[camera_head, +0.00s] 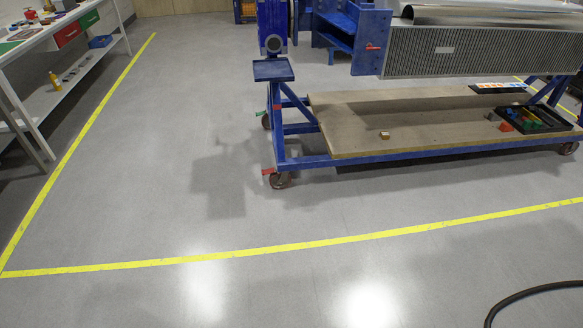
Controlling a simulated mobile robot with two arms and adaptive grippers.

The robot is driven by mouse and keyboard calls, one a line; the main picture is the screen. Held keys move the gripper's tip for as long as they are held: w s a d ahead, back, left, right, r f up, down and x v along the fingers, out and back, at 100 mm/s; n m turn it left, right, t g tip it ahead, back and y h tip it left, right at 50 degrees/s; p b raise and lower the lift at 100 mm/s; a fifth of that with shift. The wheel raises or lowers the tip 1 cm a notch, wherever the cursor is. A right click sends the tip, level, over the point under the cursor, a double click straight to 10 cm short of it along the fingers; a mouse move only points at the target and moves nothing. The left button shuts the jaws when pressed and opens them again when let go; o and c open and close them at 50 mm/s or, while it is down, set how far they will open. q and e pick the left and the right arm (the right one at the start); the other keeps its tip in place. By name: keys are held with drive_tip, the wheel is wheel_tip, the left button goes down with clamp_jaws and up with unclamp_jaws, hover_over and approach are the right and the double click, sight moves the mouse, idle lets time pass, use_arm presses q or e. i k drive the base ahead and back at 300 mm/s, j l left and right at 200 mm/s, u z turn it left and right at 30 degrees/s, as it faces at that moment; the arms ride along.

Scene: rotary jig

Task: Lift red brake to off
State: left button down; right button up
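A blue wheeled jig frame (281,128) stands at the upper right. A small red tab (268,171), which looks like a brake pedal, sticks out beside the front left caster (281,180). A second small red piece (277,107) shows on the frame post above it, near the rear left caster. A red handle (374,46) sits on the blue plate of the rotary part. Whether any of these is set on or off is too small to tell. Neither of my grippers is in view.
Yellow floor lines (250,250) run across the front and along the left. A white workbench (40,40) stands at the left. The jig's wooden shelf (400,120) holds a black tray (535,126). A black hose (530,293) lies at the lower right. The middle floor is clear.

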sight(267, 171)
drive_tip(key=u, duration=0.4)
drive_tip(key=i+j+u, duration=0.15)
drive_tip(key=i+u, duration=0.25)
drive_tip(key=i+j+u, duration=0.1)
drive_tip(key=u, duration=0.3)
drive_tip(key=i, duration=2.55)
